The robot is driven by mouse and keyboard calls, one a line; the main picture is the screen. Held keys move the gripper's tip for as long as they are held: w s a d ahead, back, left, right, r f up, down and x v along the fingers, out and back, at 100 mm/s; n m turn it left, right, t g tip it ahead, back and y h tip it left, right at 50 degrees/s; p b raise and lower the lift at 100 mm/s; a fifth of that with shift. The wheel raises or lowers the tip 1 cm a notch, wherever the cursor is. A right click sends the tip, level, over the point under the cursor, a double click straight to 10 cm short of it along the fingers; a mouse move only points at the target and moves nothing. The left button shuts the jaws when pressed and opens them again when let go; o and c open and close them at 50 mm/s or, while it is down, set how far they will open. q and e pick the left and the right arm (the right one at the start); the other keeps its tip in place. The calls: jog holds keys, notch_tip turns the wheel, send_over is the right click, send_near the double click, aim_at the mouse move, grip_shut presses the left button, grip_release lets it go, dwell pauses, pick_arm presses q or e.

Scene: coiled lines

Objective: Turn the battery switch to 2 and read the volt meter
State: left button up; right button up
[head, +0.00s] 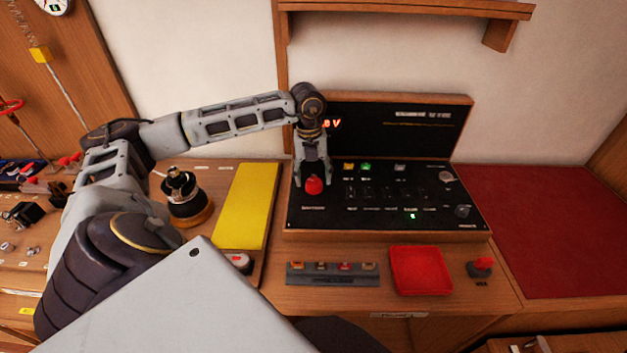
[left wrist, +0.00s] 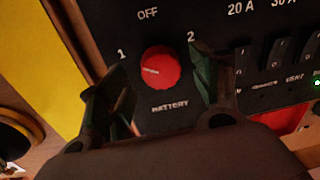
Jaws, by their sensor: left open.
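The battery switch is a red round knob (head: 314,185) at the left of the black panel (head: 385,215). In the left wrist view the knob (left wrist: 160,67) has OFF above it, 1 at its left and 2 at its upper right. A pale mark on the knob points left, roughly toward 1. My left gripper (head: 312,176) is open, with its fingers (left wrist: 157,88) on either side of the knob; contact cannot be told. The volt meter's red digits (head: 332,124) show partly behind my left arm, ending in "V"; the full reading is hidden. My right gripper is out of view.
Switches and a green light (head: 412,216) lie right of the knob. A yellow panel (head: 245,205) and a brass-based lamp-like object (head: 187,205) stand left. A red tray (head: 420,270) and a fuse strip (head: 333,274) lie in front. A wooden shelf (head: 405,8) hangs above.

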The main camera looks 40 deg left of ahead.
pick_arm(q)
jog(key=shift+f, duration=1.1)
jog(key=c, duration=1)
